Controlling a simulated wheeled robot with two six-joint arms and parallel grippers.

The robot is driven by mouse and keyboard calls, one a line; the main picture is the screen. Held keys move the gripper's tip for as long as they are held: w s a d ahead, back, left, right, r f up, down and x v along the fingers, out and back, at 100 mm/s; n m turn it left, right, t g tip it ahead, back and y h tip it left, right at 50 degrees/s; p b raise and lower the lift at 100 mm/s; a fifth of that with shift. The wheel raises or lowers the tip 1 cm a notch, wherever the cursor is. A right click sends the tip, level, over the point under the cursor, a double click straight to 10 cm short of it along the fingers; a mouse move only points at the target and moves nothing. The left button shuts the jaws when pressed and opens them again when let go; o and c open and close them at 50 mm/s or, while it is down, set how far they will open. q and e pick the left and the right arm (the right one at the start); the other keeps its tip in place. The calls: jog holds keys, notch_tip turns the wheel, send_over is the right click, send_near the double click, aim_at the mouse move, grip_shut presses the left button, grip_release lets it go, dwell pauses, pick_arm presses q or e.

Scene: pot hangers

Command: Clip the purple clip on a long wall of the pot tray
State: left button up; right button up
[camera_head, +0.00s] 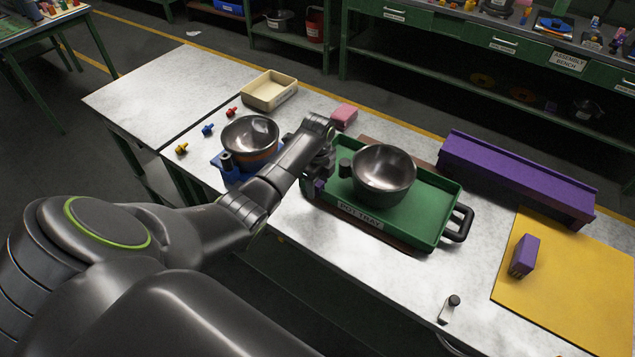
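The green pot tray (436,207), labelled "POT TRAY", lies on the bench with a steel pot (383,172) in it. My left gripper (318,184) is at the tray's left end, close to the near long wall. A small piece of the purple clip (319,186) shows at its fingertips, and the gripper appears shut on it. Most of that clip is hidden by the gripper, and I cannot tell whether it touches the wall. Another purple block (524,256) stands on the yellow mat (570,290). My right gripper is not in view.
A long purple rack (515,178) stands behind the tray to the right. A second pot (249,139) on a blue base, a beige bin (269,91) and a pink block (344,116) are at the left. A hook with a black knob (453,301) is at the front edge.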

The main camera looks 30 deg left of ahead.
pick_arm(q)
notch_tip(320, 180, up, 25)
jog(key=p, duration=1.2)
jog(key=shift+r, duration=0.2)
dwell(0.6)
